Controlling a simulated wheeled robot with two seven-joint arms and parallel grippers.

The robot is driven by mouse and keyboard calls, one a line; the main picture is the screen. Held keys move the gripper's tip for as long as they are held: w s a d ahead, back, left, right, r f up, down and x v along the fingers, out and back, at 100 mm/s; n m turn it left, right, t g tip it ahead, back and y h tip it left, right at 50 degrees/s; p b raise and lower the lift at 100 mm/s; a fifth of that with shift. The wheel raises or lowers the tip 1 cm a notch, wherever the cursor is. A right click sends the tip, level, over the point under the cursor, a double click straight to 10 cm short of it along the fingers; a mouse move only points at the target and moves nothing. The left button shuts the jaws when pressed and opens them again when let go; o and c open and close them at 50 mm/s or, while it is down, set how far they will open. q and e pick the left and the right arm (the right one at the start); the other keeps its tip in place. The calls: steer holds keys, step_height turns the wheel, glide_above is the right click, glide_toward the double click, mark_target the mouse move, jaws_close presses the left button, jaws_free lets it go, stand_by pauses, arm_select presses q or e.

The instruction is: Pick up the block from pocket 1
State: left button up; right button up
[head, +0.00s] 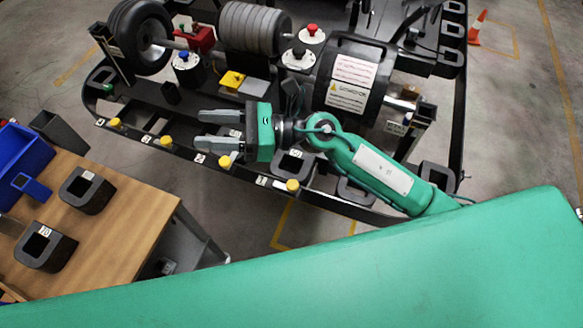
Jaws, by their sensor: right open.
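My right gripper (203,129) is open, its two grey fingers pointing left above the front of the kart stand. Nothing shows between the fingers. The number label 1 (262,181) is on the kart's front rail, beside a yellow knob (292,185). A dark block (291,166) with a white label sits just behind that rail, below and right of the gripper and apart from the fingers. It appears to be in pocket 1; its lower part is hidden. Labels 2 (199,158), 3 (147,139) and 4 (100,122) follow to the left. My left gripper is out of view.
A wooden table (130,227) at lower left holds two black hollow blocks (88,190) (45,250) and a blue bin (22,160). The kart carries a wheel (141,37), a grey ribbed cylinder (254,28) and a black motor (352,82). Open floor lies between table and kart.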

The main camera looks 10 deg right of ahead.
step_height(320, 180, down, 7)
steer(key=s+n+g+h, duration=0.1)
steer(key=n+g+h, duration=0.35)
steer(key=n, duration=0.25)
steer(key=n+t+h, duration=0.2)
steer(key=n+h, duration=0.6)
steer(key=h, duration=0.7)
glide_above(306, 168)
step_height(306, 168, down, 10)
steer(key=f+b, duration=0.1)
steer(key=f, duration=0.1)
steer(key=f+b, duration=0.1)
steer(key=f, duration=0.5)
steer(key=shift+w+d+b, duration=0.25)
steer(key=shift+w+b, duration=0.05)
steer(key=shift+b, duration=0.1)
steer(key=f, duration=0.3)
steer(key=f+b, duration=0.1)
steer(key=shift+s+a+f, duration=0.3)
steer(key=shift+f, duration=0.5)
steer(key=shift+w, duration=0.1)
steer(key=shift+c, duration=0.2)
jaws_close()
